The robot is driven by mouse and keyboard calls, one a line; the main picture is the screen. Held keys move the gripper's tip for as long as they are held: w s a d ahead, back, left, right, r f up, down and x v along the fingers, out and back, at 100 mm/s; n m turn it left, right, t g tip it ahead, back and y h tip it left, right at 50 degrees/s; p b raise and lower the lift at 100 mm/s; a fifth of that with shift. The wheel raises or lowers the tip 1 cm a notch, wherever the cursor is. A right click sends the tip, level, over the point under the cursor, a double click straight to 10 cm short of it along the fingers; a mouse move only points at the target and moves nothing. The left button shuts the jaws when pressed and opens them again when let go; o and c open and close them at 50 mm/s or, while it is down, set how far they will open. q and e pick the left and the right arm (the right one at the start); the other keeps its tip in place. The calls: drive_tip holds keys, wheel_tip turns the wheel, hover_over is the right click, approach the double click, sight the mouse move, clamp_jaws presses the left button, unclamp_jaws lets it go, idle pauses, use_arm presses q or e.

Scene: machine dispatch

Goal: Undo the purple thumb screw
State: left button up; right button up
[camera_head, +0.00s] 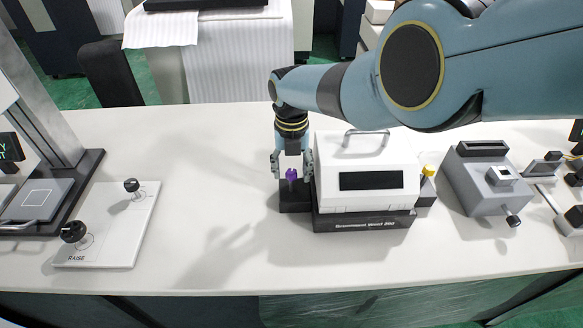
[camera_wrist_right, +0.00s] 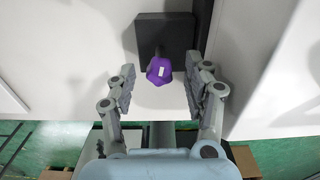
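The purple thumb screw (camera_head: 291,175) stands on a black block (camera_head: 295,199) at the left side of the white machine (camera_head: 368,183). My right gripper (camera_head: 292,166) points down over it, with one finger on each side. In the right wrist view the purple thumb screw (camera_wrist_right: 159,70) shows between and slightly beyond the two fingertips of my right gripper (camera_wrist_right: 166,88). Clear gaps separate it from both fingers, so the gripper is open and holds nothing. The screw's shaft is mostly hidden by its head. My left gripper is not in view.
The white machine has a handle on top and a yellow-topped knob (camera_head: 428,170) at its right. A grey device (camera_head: 487,184) stands further right. A white plate with black knobs (camera_head: 111,226) lies left. The table (camera_head: 215,195) between is clear.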

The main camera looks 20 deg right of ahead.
sight(292, 172)
drive_tip(key=shift+r, duration=0.1)
drive_tip(key=shift+w+r, duration=0.15)
drive_tip(key=shift+r, duration=0.35)
wheel_tip(292, 172, up, 11)
drive_tip(key=shift+f, duration=0.1)
idle(0.4)
